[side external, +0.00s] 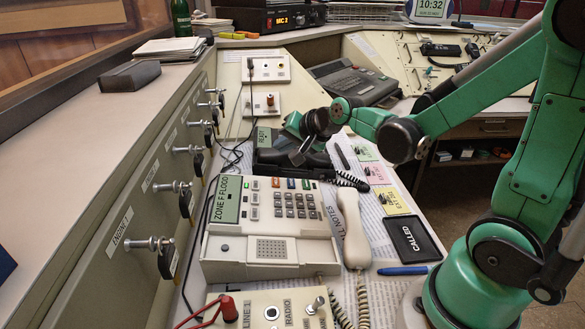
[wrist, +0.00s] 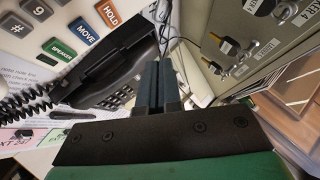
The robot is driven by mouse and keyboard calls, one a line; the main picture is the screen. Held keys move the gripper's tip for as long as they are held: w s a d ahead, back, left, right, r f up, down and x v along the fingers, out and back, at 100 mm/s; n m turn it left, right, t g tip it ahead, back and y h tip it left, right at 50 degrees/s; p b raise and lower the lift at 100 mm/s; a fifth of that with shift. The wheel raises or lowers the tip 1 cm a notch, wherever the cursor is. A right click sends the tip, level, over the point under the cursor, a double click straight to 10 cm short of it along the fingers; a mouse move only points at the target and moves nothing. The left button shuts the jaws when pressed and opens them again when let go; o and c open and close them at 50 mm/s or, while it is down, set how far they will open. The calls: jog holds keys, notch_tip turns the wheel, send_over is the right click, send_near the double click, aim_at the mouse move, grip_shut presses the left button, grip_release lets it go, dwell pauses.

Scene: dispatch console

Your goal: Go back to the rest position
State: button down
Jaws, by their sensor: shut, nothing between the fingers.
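My gripper (side external: 302,152) is shut and empty in the side external view. It hangs over the back of the desk phones, close above the black telephone (side external: 285,160). In the wrist view my gripper's two dark fingers (wrist: 158,85) lie together, pointing away from the camera. The black handset (wrist: 112,65) shows left of the fingers in the wrist view. I cannot tell whether the fingers touch the phone.
A cream telephone (side external: 268,225) reads ZONE F FLOOD; its handset (side external: 353,230) lies to its right with a coiled cord. A panel with several keys (side external: 167,258) and metal knobs runs along the left.

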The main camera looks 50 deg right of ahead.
jog(key=s+a+r+n+g, duration=0.1)
jog(key=s+a+n+g, duration=0.2)
jog(key=s+a+n, duration=0.4)
jog(key=s+n, duration=0.4)
jog(key=shift+r+y, duration=0.3)
jog(key=shift+r, duration=0.1)
jog(key=shift+w, duration=0.15)
dwell(1.3)
jog(key=w+d+r+m+t, duration=0.1)
jog(key=w+d+m+t, duration=0.2)
jog(key=w+d+m, duration=0.4)
jog(key=w+m, duration=0.3)
jog(key=m, duration=0.1)
jog(key=shift+w+d, duration=0.2)
jog(key=shift+w+a+f, duration=0.15)
jog(key=shift+a+f, duration=0.05)
jog(key=shift+f, duration=1.2)
jog(key=shift+w+a+f, duration=0.15)
jog(key=shift+w+f, duration=0.05)
jog(key=shift+f, duration=1.25)
jog(key=shift+w+a+f, duration=0.15)
jog(key=shift+a+f, duration=0.05)
jog(key=shift+f, duration=1.2)
